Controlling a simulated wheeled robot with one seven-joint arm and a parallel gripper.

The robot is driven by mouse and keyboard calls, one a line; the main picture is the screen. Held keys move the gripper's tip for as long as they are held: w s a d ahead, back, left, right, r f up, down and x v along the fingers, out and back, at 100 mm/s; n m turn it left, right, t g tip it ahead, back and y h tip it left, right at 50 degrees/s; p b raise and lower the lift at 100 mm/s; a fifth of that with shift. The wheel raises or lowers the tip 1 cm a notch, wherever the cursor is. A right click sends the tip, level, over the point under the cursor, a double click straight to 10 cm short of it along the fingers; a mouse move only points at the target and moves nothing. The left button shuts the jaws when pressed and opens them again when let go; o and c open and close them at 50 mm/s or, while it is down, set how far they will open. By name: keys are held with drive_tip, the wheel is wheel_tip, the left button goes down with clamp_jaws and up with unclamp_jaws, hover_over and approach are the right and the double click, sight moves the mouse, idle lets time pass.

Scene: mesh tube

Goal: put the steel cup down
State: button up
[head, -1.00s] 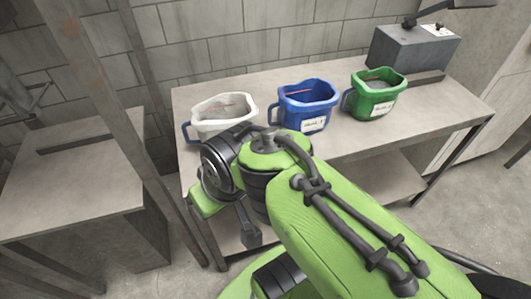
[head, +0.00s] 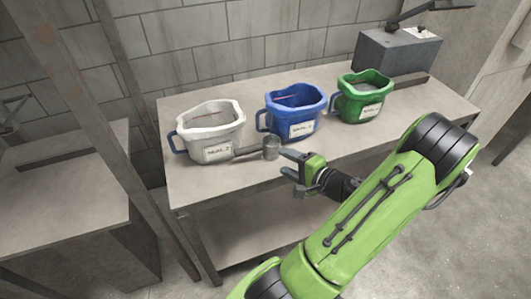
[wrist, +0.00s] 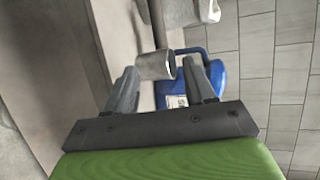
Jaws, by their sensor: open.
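The small steel cup (head: 271,148) stands upright on the table (head: 340,150), close to its front edge. It also shows in the wrist view (wrist: 155,66), just ahead of and between my fingertips. My gripper (head: 287,164) is open, its fingers spread to the right of the cup in the head view. I see a gap at the fingers in both views, and no finger is clearly closed on the cup. Whether one finger brushes it, I cannot tell.
A white bucket (head: 211,133), a blue bucket (head: 292,114) and a green bucket (head: 362,99) stand in a row behind the cup. A dark bar (head: 246,152) lies beside the cup; whether they join is unclear. A grey box (head: 398,52) stands at the back right.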

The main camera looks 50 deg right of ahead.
sight(260, 149)
drive_tip(key=b+x, duration=0.2)
drive_tip(key=x, duration=1.1)
drive_tip(key=shift+w, duration=0.3)
drive_tip(key=shift+s, duration=0.1)
clamp_jaws()
